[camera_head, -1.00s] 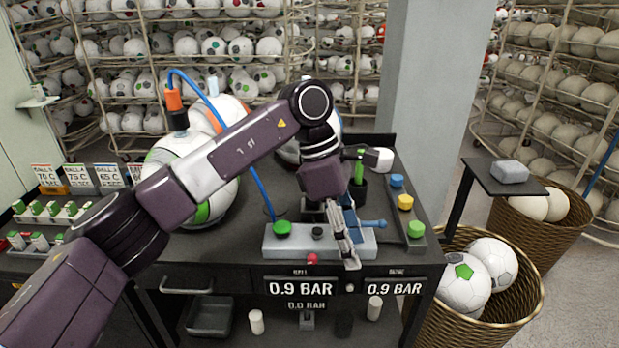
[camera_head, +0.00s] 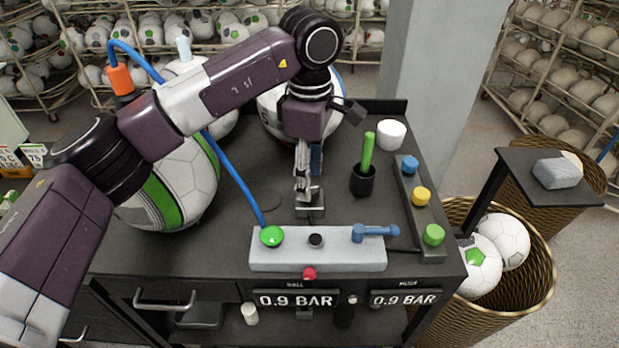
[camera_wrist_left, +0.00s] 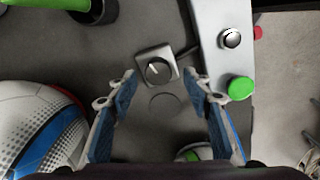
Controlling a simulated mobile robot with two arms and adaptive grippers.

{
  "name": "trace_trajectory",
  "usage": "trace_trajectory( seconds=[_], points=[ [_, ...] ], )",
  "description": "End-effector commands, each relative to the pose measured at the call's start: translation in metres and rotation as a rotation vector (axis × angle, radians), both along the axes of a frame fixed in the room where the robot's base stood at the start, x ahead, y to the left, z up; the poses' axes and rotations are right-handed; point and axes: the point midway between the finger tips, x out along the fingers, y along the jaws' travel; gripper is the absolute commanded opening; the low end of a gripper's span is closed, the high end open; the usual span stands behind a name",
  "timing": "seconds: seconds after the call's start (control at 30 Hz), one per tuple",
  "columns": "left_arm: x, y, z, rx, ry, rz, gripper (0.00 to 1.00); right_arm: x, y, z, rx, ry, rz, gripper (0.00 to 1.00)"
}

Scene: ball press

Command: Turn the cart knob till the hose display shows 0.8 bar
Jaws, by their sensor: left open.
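The knob (camera_wrist_left: 158,71) is dark with a white pointer mark, on a square grey base; it sits between and just beyond my fingertips in the left wrist view. In the head view its base (camera_head: 311,211) shows behind the grey panel, partly hidden by my fingers. My left gripper (camera_head: 304,190) points down above it; it is open and empty in the left wrist view (camera_wrist_left: 160,98), apart from the knob as far as I can tell. The right display (camera_head: 404,299), whose small label looks like HOSE, reads 0.9 BAR. The left display (camera_head: 296,300) also reads 0.9 BAR.
The grey panel (camera_head: 270,260) in front carries a green button (camera_head: 271,236), a black button (camera_head: 316,240) and a blue lever (camera_head: 374,231). A ball (camera_head: 180,185) and blue hose (camera_head: 236,174) stand left. A black cup (camera_head: 362,181) and coloured-button strip (camera_head: 431,255) are right.

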Motion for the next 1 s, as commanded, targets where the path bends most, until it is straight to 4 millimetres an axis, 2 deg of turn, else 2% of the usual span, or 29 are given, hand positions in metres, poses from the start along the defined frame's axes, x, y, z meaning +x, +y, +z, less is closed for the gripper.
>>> trace_trajectory(
  seconds=[0.13,0.33,0.53,0.9,1.0],
  points=[
    [0.000,0.000,-0.018,0.000,0.002,0.001,0.46,0.008,0.000,0.008,0.002,-0.012,0.000,0.00],
    [0.000,0.000,-0.027,0.000,0.000,0.001,0.46,0.039,0.003,0.011,0.006,-0.057,0.000,0.00],
    [0.000,0.000,-0.027,0.000,0.000,0.001,0.45,0.038,0.003,0.010,0.006,-0.055,0.000,0.00],
    [0.000,0.000,-0.027,-0.001,-0.001,0.001,0.04,0.019,0.002,0.009,0.003,-0.028,0.000,0.00],
    [0.000,0.000,-0.027,-0.001,-0.001,0.004,0.04,0.020,0.002,0.009,0.003,-0.029,0.000,0.00]
  ],
)
